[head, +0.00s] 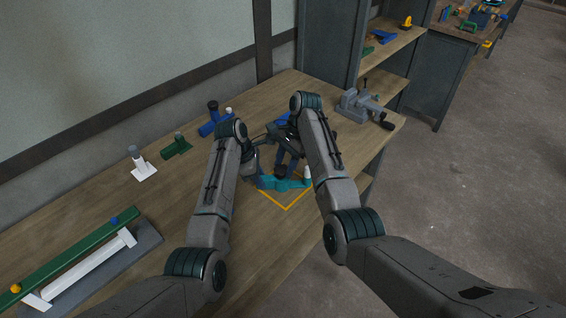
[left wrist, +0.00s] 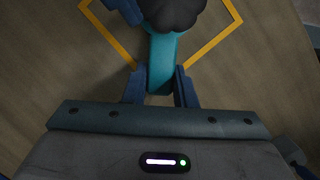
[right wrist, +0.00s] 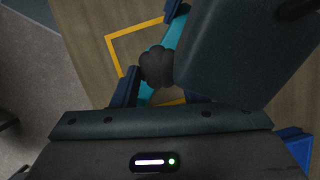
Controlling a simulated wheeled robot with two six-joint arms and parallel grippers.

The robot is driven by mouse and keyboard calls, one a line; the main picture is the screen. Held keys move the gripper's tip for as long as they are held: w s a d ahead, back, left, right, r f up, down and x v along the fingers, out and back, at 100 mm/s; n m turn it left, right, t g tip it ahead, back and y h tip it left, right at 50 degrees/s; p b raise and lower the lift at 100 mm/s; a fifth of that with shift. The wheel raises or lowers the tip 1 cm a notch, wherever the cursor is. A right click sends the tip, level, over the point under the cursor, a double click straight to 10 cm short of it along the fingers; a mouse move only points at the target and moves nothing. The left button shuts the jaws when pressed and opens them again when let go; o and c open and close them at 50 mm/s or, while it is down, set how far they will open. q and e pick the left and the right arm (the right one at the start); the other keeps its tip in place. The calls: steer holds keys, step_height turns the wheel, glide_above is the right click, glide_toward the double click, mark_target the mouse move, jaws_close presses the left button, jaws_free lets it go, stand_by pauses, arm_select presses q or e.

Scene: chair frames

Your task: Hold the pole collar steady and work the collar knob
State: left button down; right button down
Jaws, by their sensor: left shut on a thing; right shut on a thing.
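The teal pole collar (head: 287,184) lies on the bench inside an orange outlined square; its middle is partly hidden by my arms. In the left wrist view my left gripper (left wrist: 161,86) is shut on the teal body of the collar (left wrist: 162,66), one blue finger on each side. The dark lobed collar knob (right wrist: 155,65) sits on the collar. My right gripper (right wrist: 158,84) is shut on the knob, which shows between its fingers in the right wrist view. The top of that view is partly covered by my other gripper.
A grey vise (head: 362,104) stands at the bench's right end.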

steer(key=shift+a+f+n+g+h, duration=0.1)
steer(key=shift+a+n+g+h, duration=0.15)
steer(key=shift+n, duration=0.85)
steer(key=c, duration=0.8)
jaws_free()
steer(key=shift+d, duration=0.1)
steer(key=shift+o, duration=0.2)
